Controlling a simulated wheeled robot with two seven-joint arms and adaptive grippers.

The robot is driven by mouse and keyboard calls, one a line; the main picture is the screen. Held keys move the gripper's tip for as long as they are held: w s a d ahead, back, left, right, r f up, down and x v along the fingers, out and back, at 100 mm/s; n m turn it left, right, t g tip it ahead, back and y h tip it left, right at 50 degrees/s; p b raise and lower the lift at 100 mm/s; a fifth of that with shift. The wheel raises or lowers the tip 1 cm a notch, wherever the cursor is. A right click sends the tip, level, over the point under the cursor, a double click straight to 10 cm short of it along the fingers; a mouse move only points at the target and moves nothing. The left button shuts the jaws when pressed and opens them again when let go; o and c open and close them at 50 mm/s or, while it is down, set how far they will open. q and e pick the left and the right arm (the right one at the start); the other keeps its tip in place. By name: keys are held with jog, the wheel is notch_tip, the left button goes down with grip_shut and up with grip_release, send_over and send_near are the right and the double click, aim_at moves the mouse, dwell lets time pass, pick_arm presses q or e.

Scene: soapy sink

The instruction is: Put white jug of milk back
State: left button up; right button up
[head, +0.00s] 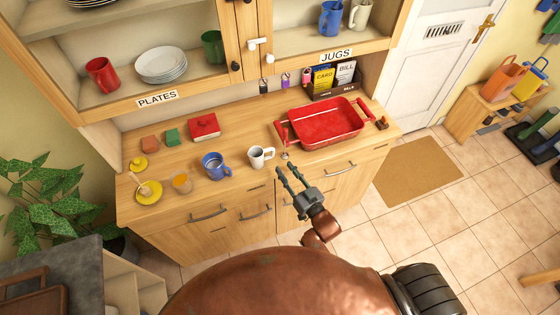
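A small white jug (261,157) stands upright on the wooden counter, right of a blue jug (215,166); its contents are too small to tell. A cream-white jug (360,14) stands beside a blue jug (331,17) on the upper shelf above the label JUGS (337,55). My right gripper (286,173) is in front of the counter's edge, to the lower right of the small white jug and apart from it. Its two fingers are spread with nothing between them. My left gripper is not in view.
A red tray (325,123) sits right of the small white jug. A yellow saucer (149,194) and a small orange glass (182,183) are at the left. The shelf above PLATES (157,98) holds a plate stack (161,64), a red cup (102,74) and a green cup (213,46).

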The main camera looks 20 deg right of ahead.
jog(key=v, duration=0.4)
jog(key=shift+s, duration=0.25)
jog(key=s+d+f+g+h, duration=0.1)
jog(key=s+d+f+g, duration=0.3)
jog(key=f, duration=0.9)
jog(key=s+f+g+h, duration=0.15)
jog(key=s+f, duration=0.35)
jog(key=f, duration=0.8)
jog(key=s+d+f+g, duration=0.25)
jog(key=s+f, duration=0.25)
jog(key=f, duration=0.8)
jog(key=s+d+f+g, duration=0.1)
jog(key=s+f+g, duration=0.2)
jog(key=s+f, duration=0.3)
jog(key=s+d+f+g+h, duration=0.1)
jog(key=s+f, duration=0.5)
jog(key=s, duration=1)
jog(key=s+d+f+g, duration=0.3)
jog(key=s+f, duration=0.3)
jog(key=s, duration=0.5)
jog(key=shift+d+f+g+h, duration=0.2)
jog(key=shift+g+h, duration=0.15)
jog(key=shift+g, duration=0.45)
